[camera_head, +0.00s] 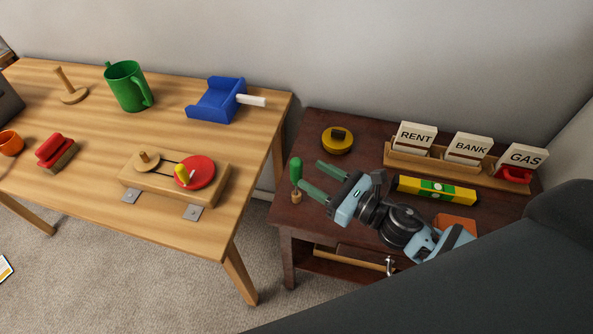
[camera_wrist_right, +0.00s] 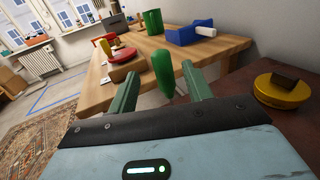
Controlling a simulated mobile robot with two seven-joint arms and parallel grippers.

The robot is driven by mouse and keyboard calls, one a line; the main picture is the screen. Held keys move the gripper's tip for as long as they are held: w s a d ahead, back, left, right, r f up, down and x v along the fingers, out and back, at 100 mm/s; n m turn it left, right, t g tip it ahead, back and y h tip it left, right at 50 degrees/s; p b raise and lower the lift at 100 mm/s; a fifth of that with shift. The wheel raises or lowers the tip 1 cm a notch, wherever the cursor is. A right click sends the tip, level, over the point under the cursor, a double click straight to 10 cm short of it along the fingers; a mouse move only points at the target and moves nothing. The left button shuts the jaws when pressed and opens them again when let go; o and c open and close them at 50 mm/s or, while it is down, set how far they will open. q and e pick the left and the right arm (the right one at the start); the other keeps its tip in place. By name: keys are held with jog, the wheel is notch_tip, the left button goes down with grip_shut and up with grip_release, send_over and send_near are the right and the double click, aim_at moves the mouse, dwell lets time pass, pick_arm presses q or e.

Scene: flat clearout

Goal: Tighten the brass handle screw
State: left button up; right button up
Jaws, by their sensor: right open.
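A green-handled tool (camera_head: 296,169), which looks like a screwdriver, stands upright at the left edge of the dark side table (camera_head: 362,152). Its lower end is brownish. My right gripper (camera_head: 310,174) is open, with its green fingers pointing at the handle. In the right wrist view the green handle (camera_wrist_right: 162,72) shows between the fingertips or just beyond them; I cannot tell which. A metal handle (camera_head: 389,265) hangs at the front of the dark table, below its top. No brass screw can be made out. My left gripper is not in view.
A yellow round object (camera_head: 338,145), a yellow level (camera_head: 436,190) and a rack (camera_head: 400,158) with RENT, BANK and GAS cards are on the dark table. A wooden table (camera_head: 100,125) on the left holds a green mug (camera_head: 126,88) and a blue holder (camera_head: 215,102). A gap separates the tables.

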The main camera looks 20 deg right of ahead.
aim_at(301, 167)
jog(key=shift+w+a+r, duration=0.1)
jog(key=shift+w+a, duration=0.15)
jog(key=shift+w, duration=0.2)
jog(key=shift+w+a, duration=0.1)
jog(key=p+x, duration=0.1)
jog(key=x, duration=0.3)
jog(key=shift+w+a+f, duration=0.2)
jog(key=shift+w+f, duration=0.05)
jog(key=shift+w, duration=0.25)
jog(key=shift+c, duration=0.3)
jog(key=c, duration=1)
jog(key=shift+r, duration=0.1)
